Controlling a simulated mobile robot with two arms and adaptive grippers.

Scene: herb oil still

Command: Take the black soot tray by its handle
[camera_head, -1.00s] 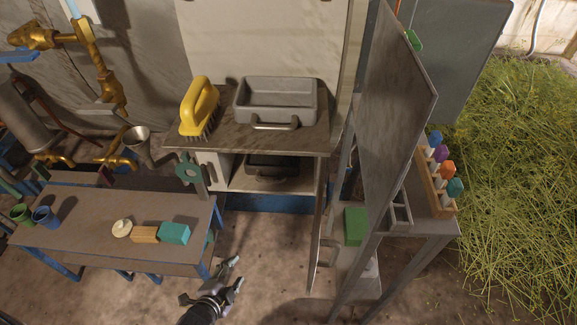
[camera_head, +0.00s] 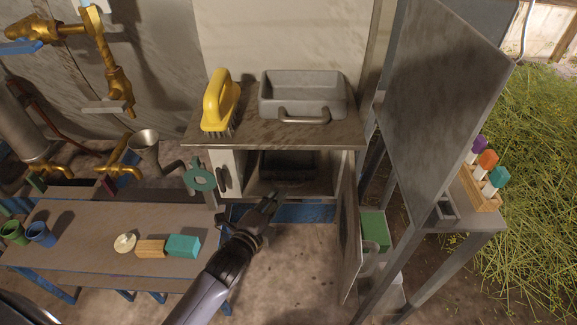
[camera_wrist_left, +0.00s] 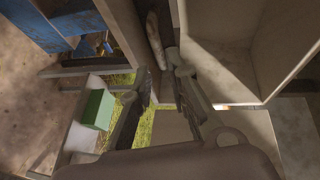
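The black soot tray (camera_head: 288,163) sits inside the open lower compartment of the cabinet, under its top. It lies in shadow, so its handle is hard to make out. My left gripper (camera_head: 271,204) is just in front of the compartment's opening, below the tray and apart from it. In the left wrist view the fingers of my left gripper (camera_wrist_left: 160,72) are parted with nothing between them. I cannot clearly pick out the tray in that view. My right gripper is not in view.
A grey tray (camera_head: 302,92) with a handle and a yellow brush (camera_head: 218,100) stand on the cabinet top. The open door (camera_head: 349,230) bounds the right side. A low table (camera_head: 90,225) with coloured blocks stands left; a grey panel (camera_head: 440,90) rises right.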

